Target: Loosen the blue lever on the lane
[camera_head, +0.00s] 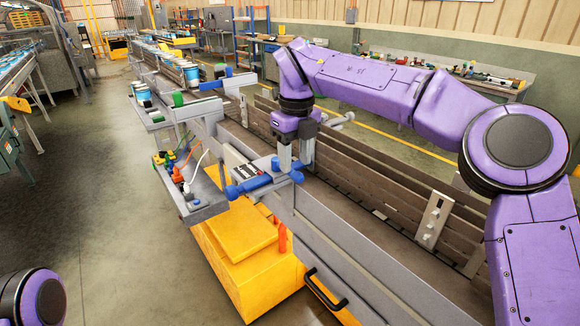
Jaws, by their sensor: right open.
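A blue lever (250,186) sits on the near end of a grey clamp bar at the lane's (345,228) left side wall. A small blue knob stands up from it, close to my gripper. My right gripper (295,168) points down over the lane with its two grey fingers apart. Its left fingertip is right at the lever's right end; I cannot tell whether they touch. A second blue lever (211,86) is farther along the lane, with a green knob (178,99) near it. My left gripper is out of view; only a purple link of my left arm shows at lower left.
A yellow machine housing (240,245) stands under the lane. A grey box (195,190) with orange and white cables hangs left of it. Blue-and-white cans (142,95) stand farther up the line. A cluttered bench (455,75) runs along the right wall. Open floor lies at left.

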